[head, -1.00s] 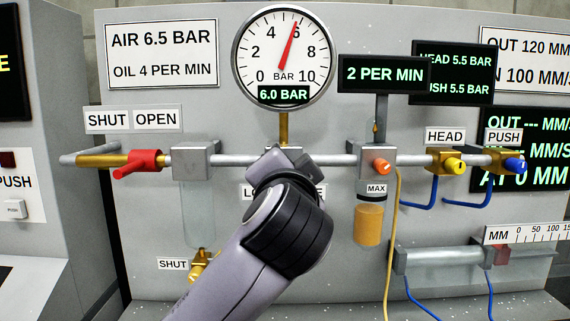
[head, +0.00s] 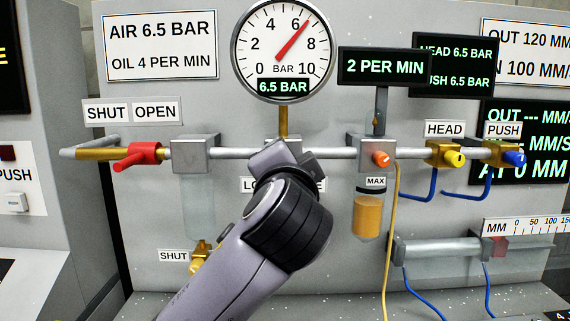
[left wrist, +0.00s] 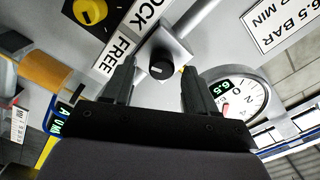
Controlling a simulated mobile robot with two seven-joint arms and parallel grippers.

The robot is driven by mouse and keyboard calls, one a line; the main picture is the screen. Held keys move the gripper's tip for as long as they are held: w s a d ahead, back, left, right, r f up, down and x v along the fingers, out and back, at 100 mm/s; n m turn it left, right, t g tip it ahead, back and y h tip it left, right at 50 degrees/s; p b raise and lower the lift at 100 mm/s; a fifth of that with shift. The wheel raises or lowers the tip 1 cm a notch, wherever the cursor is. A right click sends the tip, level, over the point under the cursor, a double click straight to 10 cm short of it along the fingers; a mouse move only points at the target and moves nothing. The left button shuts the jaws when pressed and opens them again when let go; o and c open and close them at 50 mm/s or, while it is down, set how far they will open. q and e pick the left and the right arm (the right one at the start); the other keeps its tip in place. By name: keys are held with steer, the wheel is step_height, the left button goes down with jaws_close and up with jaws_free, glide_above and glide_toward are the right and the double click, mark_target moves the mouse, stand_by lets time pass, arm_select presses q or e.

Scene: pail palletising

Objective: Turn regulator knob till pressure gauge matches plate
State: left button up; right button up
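The pressure gauge (head: 283,54) has a red needle a little past 6, and its display reads 6.5 BAR. The plate (head: 161,48) reads AIR 6.5 BAR and OIL 4 PER MIN. In the head view my left gripper (head: 281,158) is in front of the regulator below the gauge and hides its knob. The left wrist view shows the black regulator knob (left wrist: 161,68) between the two fingers of my left gripper (left wrist: 158,70). The fingers are apart, with a visible gap on each side of the knob. My right gripper is not in view.
A LOCK/FREE label (left wrist: 124,40) is beside the knob. Left on the pipe is a red valve handle (head: 138,160); right are an orange knob (head: 382,160), yellow knob (head: 454,160) and blue knob (head: 514,160). An oil bowl (head: 368,215) hangs right of my arm.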

arm_select(q)
steer(key=s+b, duration=0.2)
steer(key=s, duration=0.5)
stand_by(0.3)
steer(key=shift+s, duration=0.1)
